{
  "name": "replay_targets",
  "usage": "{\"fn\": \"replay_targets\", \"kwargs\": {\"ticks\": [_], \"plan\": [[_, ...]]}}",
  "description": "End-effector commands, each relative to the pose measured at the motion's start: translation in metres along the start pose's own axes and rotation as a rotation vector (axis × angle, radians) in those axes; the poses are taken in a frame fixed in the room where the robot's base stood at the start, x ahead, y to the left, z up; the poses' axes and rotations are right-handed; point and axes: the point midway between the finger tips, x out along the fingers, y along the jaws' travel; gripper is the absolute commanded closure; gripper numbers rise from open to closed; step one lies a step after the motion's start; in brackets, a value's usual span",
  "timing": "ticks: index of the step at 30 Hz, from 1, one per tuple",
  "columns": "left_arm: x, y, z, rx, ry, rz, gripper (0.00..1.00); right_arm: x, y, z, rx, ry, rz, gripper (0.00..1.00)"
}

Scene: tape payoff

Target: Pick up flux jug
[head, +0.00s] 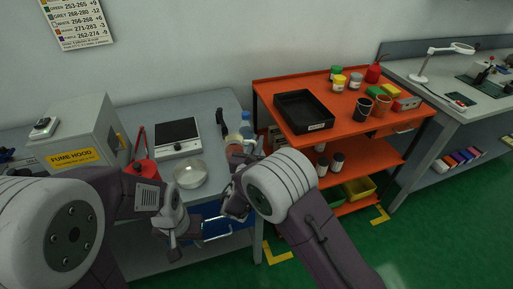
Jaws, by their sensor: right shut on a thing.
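An amber-orange jug-like thing (235,150), which I take for the flux jug, stands at the right end of the grey bench. It is small and partly covered by my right gripper (240,168). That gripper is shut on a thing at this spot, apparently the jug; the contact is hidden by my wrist. I cannot tell whether the jug is lifted. My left gripper (173,245) hangs in front of the bench, apart from the jug, and nothing shows in it. Its fingers are too small to read.
An orange cart (353,128) with a black tray (303,111) stands to the right.

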Motion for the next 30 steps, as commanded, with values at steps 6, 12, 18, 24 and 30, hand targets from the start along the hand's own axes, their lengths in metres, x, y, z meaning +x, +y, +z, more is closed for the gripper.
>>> {"fn": "replay_targets", "kwargs": {"ticks": [6, 12, 18, 24, 30], "plan": [[-0.002, 0.0, 0.0, 0.0, 0.0, 0.0, 0.64, -0.011, -0.027, 0.016, -0.001, 0.0, -0.002, 1.0], [-0.003, 0.0, 0.0, 0.0, 0.0, 0.0, 0.64, -0.022, -0.052, 0.032, 0.0, 0.0, -0.002, 1.0], [-0.004, 0.0, -0.001, 0.0, 0.0, 0.0, 0.64, -0.032, -0.075, 0.046, 0.0, -0.001, -0.002, 1.0], [-0.005, 0.0, -0.001, 0.0, 0.0, 0.0, 0.64, -0.04, -0.091, 0.056, 0.0, 0.0, -0.002, 1.0], [-0.006, 0.0, -0.001, 0.0, 0.0, 0.0, 0.64, -0.044, -0.101, 0.062, 0.0, 0.0, -0.001, 1.0]]}}
